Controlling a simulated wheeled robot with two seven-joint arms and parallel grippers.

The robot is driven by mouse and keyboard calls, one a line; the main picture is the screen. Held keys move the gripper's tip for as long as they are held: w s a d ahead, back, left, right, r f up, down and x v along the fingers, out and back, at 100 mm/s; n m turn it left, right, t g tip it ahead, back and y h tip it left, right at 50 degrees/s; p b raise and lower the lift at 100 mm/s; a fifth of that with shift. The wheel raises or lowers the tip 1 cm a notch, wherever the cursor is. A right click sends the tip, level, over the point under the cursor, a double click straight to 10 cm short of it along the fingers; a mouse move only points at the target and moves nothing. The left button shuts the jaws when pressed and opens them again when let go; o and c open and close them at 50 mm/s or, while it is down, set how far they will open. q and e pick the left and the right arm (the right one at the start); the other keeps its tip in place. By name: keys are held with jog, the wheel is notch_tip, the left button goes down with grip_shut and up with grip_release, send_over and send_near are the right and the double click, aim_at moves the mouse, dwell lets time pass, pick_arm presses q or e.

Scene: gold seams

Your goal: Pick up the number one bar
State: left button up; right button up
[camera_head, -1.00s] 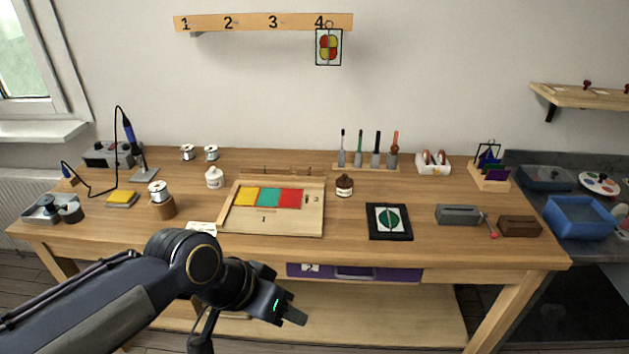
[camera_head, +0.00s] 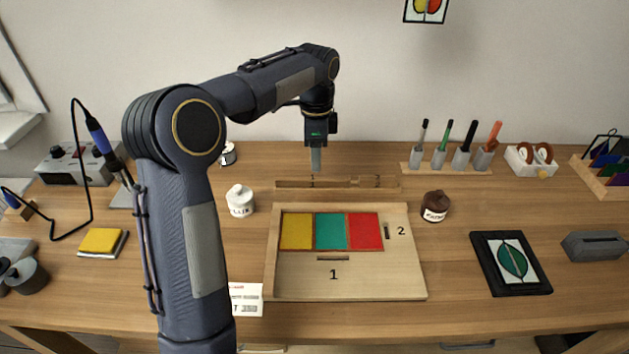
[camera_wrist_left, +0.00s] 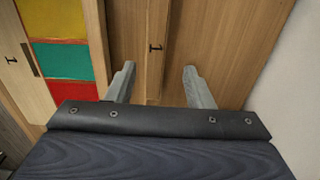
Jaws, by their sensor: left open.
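The number one bar (camera_wrist_left: 154,70) is a thin wooden strip with a dark "1" in the left wrist view. In the head view it appears to lie in the low wooden rack (camera_head: 290,185) behind the board, small and hard to tell from the rack. My left gripper (camera_head: 316,170) points down above the rack. In the left wrist view its open, empty fingers (camera_wrist_left: 161,82) stand on either side of the bar's line, with the bar below and apart from them. The wooden board (camera_head: 390,280) carries yellow, teal and red panels and marks "1" and "2". My right gripper is not in view.
A white jar (camera_head: 240,202) stands left of the board and a brown jar (camera_head: 435,207) right of it. A pen stand (camera_head: 445,167) is at the back right. A framed leaf panel (camera_head: 511,262) lies at the right. The wall rises behind the table.

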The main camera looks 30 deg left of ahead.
aim_at(318, 177)
pick_arm(q)
jog(key=f, duration=0.5)
jog(key=shift+s+d+b, duration=0.15)
jog(key=shift+d+b, duration=0.15)
jog(key=shift+d, duration=0.05)
jog(key=shift+f, duration=0.45)
jog(key=shift+f, duration=0.25)
jog(key=shift+c, duration=0.5)
grip_shut()
